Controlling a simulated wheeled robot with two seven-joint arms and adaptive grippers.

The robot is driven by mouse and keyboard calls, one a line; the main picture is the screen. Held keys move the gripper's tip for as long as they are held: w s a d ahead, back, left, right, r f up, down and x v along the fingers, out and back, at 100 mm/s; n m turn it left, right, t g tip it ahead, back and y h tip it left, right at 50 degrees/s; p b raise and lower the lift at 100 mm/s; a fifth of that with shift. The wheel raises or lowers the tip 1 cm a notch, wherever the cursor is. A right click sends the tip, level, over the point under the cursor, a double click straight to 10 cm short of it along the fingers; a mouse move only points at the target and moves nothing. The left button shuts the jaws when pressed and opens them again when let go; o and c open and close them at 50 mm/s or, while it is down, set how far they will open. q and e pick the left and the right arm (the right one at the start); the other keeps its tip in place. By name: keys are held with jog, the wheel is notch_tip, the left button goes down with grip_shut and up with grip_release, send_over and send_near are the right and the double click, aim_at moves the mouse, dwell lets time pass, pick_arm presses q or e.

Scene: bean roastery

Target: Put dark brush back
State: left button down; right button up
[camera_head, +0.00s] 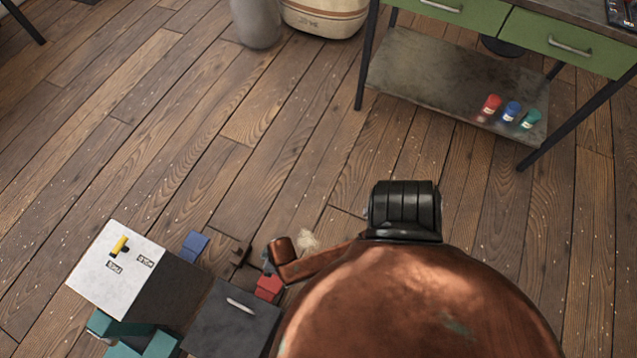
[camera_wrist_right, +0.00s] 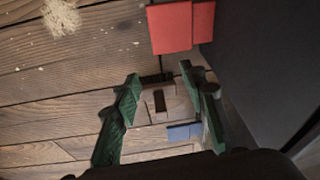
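A dark brown, T-shaped piece, seemingly the dark brush (camera_head: 240,253), shows between the blue and red blocks in the head view. In the right wrist view, a brown wooden piece with a dark slot (camera_wrist_right: 160,103) shows between my right gripper's (camera_wrist_right: 160,78) green fingers. The fingers stand apart; contact with the piece cannot be told. A white-topped stand (camera_head: 92,285) at lower left carries a yellow and black piece (camera_head: 120,246) and two small labels (camera_head: 146,261), too small to read. The surface above the right label is bare. My left gripper is not identifiable.
A blue block (camera_head: 194,246) and red block (camera_head: 269,286) flank the brown piece. A dark grey box (camera_head: 215,328) with a pale handle stands beside the white-topped stand, near teal blocky shapes (camera_head: 155,345). A green-drawered table (camera_head: 455,65) stands at upper right.

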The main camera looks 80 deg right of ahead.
jog(key=s+r, duration=0.4)
jog(key=s, duration=0.4)
jog(key=s+d+r+n+g, duration=0.1)
jog(key=s+r, duration=0.3)
jog(key=s, duration=0.4)
jog(key=s+r+n+g+y, duration=0.1)
jog(key=s+r, duration=0.4)
jog(key=s, duration=0.3)
jog(key=shift+s+d, duration=0.15)
jog(key=shift+d, duration=0.1)
jog(key=shift+f, duration=0.1)
